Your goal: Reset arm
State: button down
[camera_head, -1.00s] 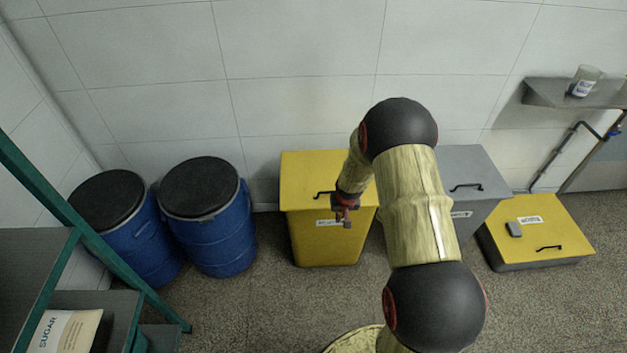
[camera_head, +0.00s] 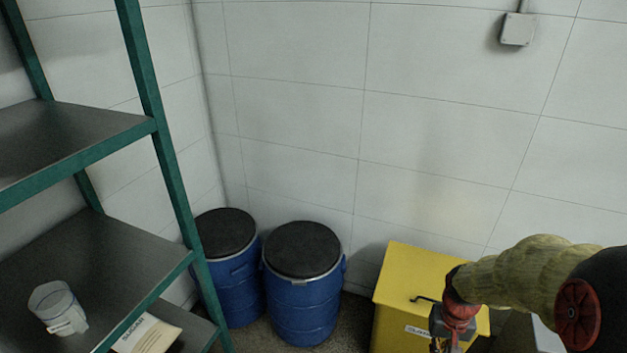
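My gripper (camera_head: 447,341) is at the lower right, at the end of my bent arm. It hangs in front of the yellow bin (camera_head: 400,305) and hides part of its front and lid. Its fingertips are small and partly cut off by the lower edge of the picture, so their opening does not show clearly. I see nothing clearly held in it.
Two blue drums (camera_head: 303,301) with black lids stand against the wall. A green-framed shelf rack (camera_head: 162,130) fills the left, with a clear beaker (camera_head: 58,308) and a labelled sugar bag (camera_head: 147,334). A grey box (camera_head: 518,30) is on the wall.

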jog(key=s+a+r+n+t, duration=0.1)
jog(key=s+a+r+t, duration=0.1)
jog(key=r, duration=0.7)
jog(key=s+a+r+n+t+p, duration=0.1)
jog(key=s+a+r+t, duration=0.1)
jog(key=s+a+r, duration=0.3)
jog(key=s+a+r+n+t, duration=0.1)
jog(key=s+a+r, duration=0.3)
jog(key=r, duration=0.8)
jog(key=shift+a+r+t, duration=0.35)
jog(key=shift+t, duration=0.15)
jog(key=shift+s, duration=0.15)
